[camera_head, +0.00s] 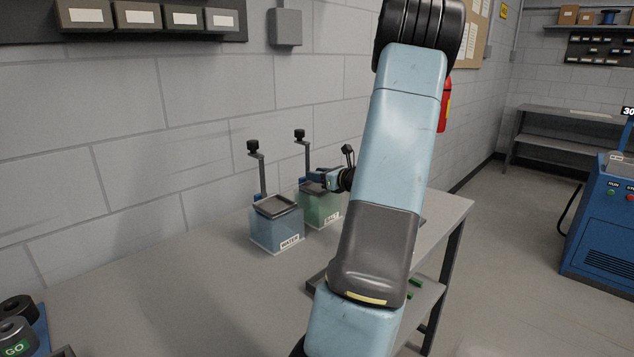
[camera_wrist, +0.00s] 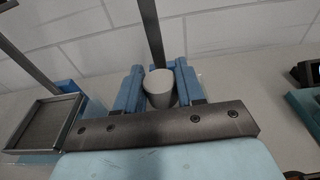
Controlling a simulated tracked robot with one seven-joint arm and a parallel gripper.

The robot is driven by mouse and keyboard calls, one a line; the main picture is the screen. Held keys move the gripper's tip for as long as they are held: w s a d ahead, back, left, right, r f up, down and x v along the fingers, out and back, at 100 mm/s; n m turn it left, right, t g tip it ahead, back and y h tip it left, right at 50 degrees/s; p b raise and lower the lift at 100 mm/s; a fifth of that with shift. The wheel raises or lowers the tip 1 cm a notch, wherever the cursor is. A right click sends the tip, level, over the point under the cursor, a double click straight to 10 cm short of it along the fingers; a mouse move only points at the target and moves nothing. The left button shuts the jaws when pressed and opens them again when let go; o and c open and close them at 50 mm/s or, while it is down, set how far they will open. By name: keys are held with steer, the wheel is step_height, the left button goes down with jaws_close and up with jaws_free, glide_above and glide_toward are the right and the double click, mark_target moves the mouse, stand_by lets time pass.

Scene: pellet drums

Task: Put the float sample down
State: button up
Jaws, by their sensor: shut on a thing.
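My gripper (camera_wrist: 158,76) is shut on a pale grey, round-topped sample (camera_wrist: 160,90), with a blue finger on each side of it. In the head view my gripper (camera_head: 320,178) is over the green tank marked SALT (camera_head: 322,213); the sample cannot be made out there. Whether the sample touches anything below is hidden by my gripper in the wrist view. The blue tank marked WATER (camera_head: 277,232) stands to the left, with an empty-looking grey mesh tray (camera_head: 276,206) on top. This tray also shows in the wrist view (camera_wrist: 45,122).
Dark upright posts rise behind the WATER tank (camera_head: 262,175) and the SALT tank (camera_head: 306,155), close to my gripper. The wall is just behind. Dark and green items (camera_wrist: 305,100) lie at the wrist view's right edge.

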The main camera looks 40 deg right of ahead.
steer(key=shift+f, duration=0.95)
steer(key=shift+f, duration=0.15)
steer(key=o, duration=1.1)
